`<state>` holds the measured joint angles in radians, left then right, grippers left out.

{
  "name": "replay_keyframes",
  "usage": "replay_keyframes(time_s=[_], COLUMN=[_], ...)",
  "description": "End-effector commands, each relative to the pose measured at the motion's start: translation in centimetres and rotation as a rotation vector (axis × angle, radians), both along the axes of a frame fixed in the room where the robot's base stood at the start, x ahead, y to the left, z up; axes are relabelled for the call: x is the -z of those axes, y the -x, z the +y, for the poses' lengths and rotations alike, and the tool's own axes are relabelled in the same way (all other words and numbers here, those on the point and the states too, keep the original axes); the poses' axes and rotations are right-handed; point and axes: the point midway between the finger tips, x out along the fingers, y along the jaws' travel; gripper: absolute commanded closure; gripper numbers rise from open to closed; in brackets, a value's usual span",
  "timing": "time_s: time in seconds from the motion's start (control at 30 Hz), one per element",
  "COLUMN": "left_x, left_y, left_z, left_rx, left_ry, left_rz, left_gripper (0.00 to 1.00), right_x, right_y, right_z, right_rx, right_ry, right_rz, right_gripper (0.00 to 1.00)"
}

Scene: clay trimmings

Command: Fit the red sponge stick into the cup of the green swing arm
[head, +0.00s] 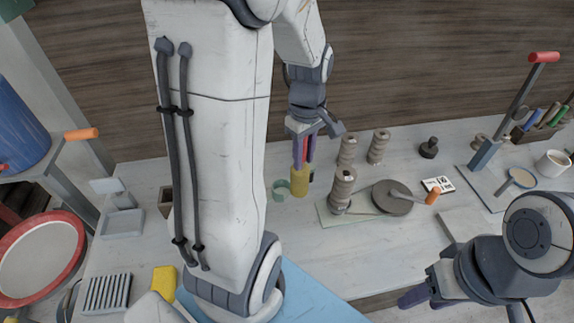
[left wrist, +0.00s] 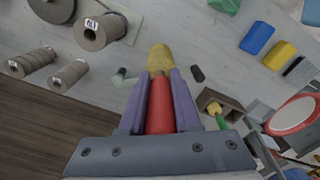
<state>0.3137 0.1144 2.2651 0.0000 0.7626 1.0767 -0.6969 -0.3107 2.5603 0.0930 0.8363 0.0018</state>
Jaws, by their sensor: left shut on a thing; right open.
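My left gripper (head: 304,150) is shut on the red handle of the sponge stick, pointing down with its yellow sponge (head: 299,182) at the lower end. In the left wrist view, the red handle (left wrist: 160,106) lies between the purple fingers (left wrist: 159,76) and the sponge (left wrist: 159,56) extends beyond them. The pale green cup of the swing arm (head: 279,189) stands just left of the sponge in the head view. A pale green part also shows left of the sponge in the left wrist view (left wrist: 121,77). My right gripper (head: 420,294) is open and empty at the lower right.
A small dark cylinder (left wrist: 197,74) stands close to the sponge. A wooden box (left wrist: 232,108) holds another sponge stick, with a green handle. Ribbed spools (head: 342,190) and a grey wheel (head: 392,198) stand to the right. A yellow block (head: 164,279) lies in front.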

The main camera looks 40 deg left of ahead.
Motion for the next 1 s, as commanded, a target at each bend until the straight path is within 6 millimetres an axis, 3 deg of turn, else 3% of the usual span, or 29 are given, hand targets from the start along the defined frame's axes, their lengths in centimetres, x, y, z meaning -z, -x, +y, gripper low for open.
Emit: replay_keyframes(time_s=[0.1, 0.33, 0.47, 0.77, 1.0], left_x=[1.5, 3.8, 4.5, 8.1, 8.4], left_y=[-0.4, -1.4, -1.5, -1.5, -1.6], left_z=[2.9, 6.6, 7.2, 7.1, 7.2], left_rx=[-0.009, -0.002, 0.001, 0.003, 0.003], left_ry=[0.003, 0.001, 0.001, 0.002, -0.001], left_rz=[0.008, 0.002, 0.001, 0.002, -0.001], left_gripper=[1.00, 1.00, 1.00, 1.00, 1.00], right_x=[-1.2, -2.2, -2.4, -3.7, -3.6], right_y=[0.0, 0.0, 0.0, 0.0, 0.0], right_z=[0.0, 0.0, 0.0, 0.0, 0.0], right_rx=[-0.002, -0.004, -0.004, -0.006, -0.007], right_ry=[0.000, 0.000, 0.000, 0.000, 0.000], right_rz=[0.000, 0.000, 0.000, -0.001, -0.001], right_gripper=[0.50, 0.50, 0.50, 0.50, 0.50])
